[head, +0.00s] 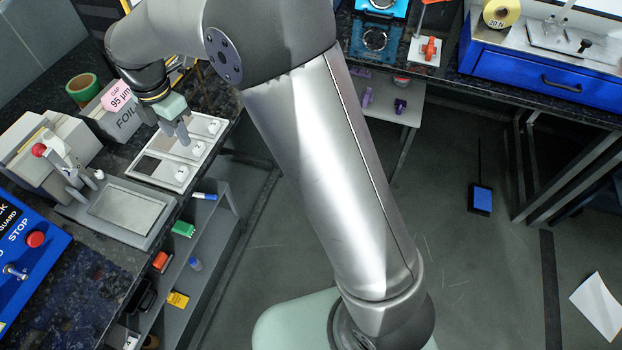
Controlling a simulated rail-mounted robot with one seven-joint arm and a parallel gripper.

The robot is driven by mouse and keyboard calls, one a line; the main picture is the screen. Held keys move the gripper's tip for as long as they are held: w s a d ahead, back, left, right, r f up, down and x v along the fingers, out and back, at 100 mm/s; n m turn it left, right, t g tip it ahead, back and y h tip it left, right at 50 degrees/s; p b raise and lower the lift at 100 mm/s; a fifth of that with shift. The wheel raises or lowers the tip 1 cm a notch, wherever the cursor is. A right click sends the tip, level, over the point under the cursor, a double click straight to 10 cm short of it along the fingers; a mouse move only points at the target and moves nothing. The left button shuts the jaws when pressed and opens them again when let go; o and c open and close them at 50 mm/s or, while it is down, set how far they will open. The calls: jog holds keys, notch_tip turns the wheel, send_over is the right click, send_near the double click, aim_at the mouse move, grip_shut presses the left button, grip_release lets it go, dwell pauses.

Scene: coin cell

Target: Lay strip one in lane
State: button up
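A pale fixture plate (140,178) lies on the dark bench at the left, with a dark recess (148,165), a grey panel beside it and several white knobs along its right side. My gripper (177,138) points down over the far part of this plate. Its grey fingers cover part of the plate. I cannot tell whether they are open or shut, or whether a thin strip is between them. No strip stands out clearly, and the lane cannot be told apart with certainty at this size.
A grey press with a red-knobbed lever (39,150) and a flat plate (130,208) stands nearer. A blue control box (25,245) is at the left edge. The central floor is partly covered by my arm.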

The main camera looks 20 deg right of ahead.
jog(key=s+d+r+m, duration=0.2)
jog(key=s+d+m, duration=0.15)
jog(key=d, duration=0.25)
jog(key=s+d+r+m, duration=0.1)
jog(key=s+d+m, duration=0.1)
jog(key=d+m, duration=0.35)
jog(key=s+d+f+m, duration=0.2)
jog(key=s+d+m, duration=1.3)
jog(key=s+m, duration=0.2)
jog(key=shift+s+f, duration=0.3)
jog(key=shift+s, duration=0.65)
jog(key=shift+d, duration=0.1)
